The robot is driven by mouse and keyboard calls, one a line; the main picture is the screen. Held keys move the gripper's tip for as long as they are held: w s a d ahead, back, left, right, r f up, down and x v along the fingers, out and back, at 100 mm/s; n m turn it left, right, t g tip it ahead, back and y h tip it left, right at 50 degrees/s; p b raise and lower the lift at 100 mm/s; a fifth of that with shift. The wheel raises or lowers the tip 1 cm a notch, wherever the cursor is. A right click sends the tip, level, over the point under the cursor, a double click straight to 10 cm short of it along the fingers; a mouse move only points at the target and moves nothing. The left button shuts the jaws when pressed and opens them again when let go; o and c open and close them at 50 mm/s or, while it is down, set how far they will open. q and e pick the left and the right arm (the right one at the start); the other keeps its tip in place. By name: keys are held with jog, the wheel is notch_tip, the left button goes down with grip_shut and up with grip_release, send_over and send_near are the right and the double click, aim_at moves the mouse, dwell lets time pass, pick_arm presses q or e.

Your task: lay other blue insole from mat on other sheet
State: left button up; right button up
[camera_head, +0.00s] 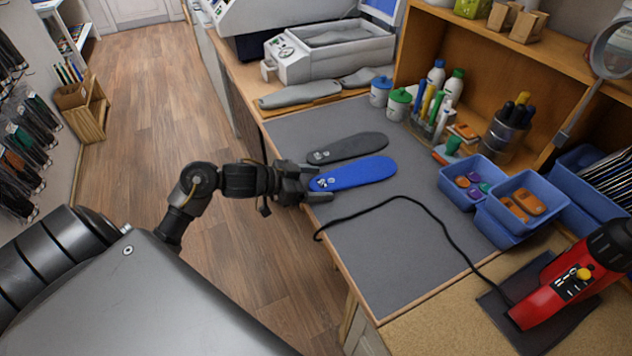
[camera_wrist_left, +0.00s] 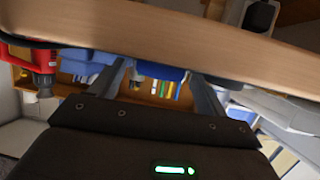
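A blue insole (camera_head: 358,173) lies flat on the grey mat (camera_head: 380,250), its near end close to the table's front-left edge. My left gripper (camera_head: 318,184) is at that end, with its fingers apart on either side of it. In the left wrist view blue shows between the spread fingers (camera_wrist_left: 160,85) beyond the table edge. Contact with the insole cannot be made out. A dark grey insole (camera_head: 350,146) lies beside the blue one, farther back. Two light grey insole-shaped pieces (camera_head: 300,94) lie behind the mat. My right gripper is not in view.
A grey machine (camera_head: 338,58) stands at the back. Blue bins (camera_head: 535,207), bottles and pens stand on the right. A red heat tool (camera_head: 565,287) sits at the front right, its black cable (camera_head: 440,225) crossing the mat. The mat's front middle is otherwise clear.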

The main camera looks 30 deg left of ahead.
pick_arm(q)
jog(key=shift+r, duration=0.15)
jog(key=v, duration=1.2)
jog(key=shift+b, duration=0.35)
